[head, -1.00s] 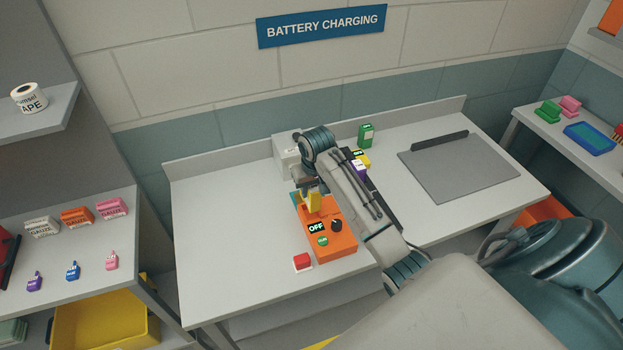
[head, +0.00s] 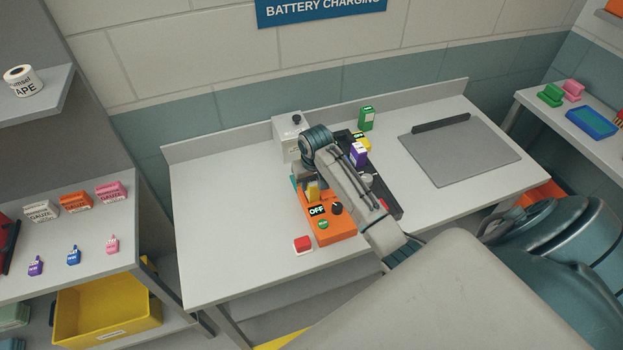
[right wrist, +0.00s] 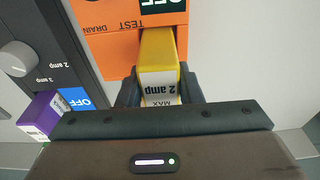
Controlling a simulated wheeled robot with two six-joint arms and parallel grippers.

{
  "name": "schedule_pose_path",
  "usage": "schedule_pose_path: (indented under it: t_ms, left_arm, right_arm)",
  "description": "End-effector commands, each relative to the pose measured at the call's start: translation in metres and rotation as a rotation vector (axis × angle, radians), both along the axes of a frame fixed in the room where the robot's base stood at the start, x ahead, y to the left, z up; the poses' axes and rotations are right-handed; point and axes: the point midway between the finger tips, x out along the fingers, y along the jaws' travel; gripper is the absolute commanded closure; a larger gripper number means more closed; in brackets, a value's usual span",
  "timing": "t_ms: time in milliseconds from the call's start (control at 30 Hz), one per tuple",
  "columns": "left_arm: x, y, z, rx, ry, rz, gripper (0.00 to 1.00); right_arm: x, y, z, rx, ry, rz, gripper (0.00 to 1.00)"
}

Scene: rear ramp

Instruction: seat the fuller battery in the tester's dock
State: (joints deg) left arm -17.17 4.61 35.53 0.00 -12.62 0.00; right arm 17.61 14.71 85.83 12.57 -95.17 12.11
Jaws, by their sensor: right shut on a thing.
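The orange tester (head: 341,229) stands on the bench with a dark "OFF" display, a black knob and a green button. My right gripper (head: 311,184) is over its far left end, shut on a yellow battery (head: 313,192). In the right wrist view the yellow battery (right wrist: 160,68), marked "2 amp MAX", sits between the fingers (right wrist: 160,90) beside the tester's "TEST" and "DRAIN" lettering (right wrist: 112,27). The battery's lower end is hidden, so I cannot tell whether it is fully in the dock. My left gripper is out of view.
A dark charger (head: 384,194) right of the tester holds a purple battery (head: 358,155); another yellow piece (head: 364,144) is behind it. A green battery (head: 366,118) stands at the back. A red button block (head: 303,244) is in front. The bench's left side is clear.

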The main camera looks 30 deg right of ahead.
Motion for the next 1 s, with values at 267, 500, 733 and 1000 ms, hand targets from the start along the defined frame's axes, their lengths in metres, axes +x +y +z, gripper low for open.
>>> schedule_pose_path:
  t_ms: [267, 500, 733, 1000]
  left_arm:
    - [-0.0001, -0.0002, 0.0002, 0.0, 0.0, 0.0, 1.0]
    - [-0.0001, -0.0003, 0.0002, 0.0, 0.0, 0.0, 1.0]
    - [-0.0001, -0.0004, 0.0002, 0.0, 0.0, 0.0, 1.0]
    - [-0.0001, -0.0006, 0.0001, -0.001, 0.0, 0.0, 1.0]
  right_arm:
    - [0.0004, 0.0001, -0.003, 0.0, -0.001, 0.0, 1.0]
    - [0.0004, 0.0001, -0.0029, 0.0, -0.001, 0.0, 1.0]
    - [0.0003, 0.0001, -0.0041, 0.001, -0.001, 0.0, 1.0]
    - [0.0003, 0.0001, -0.0062, 0.0, -0.001, 0.0, 0.6]
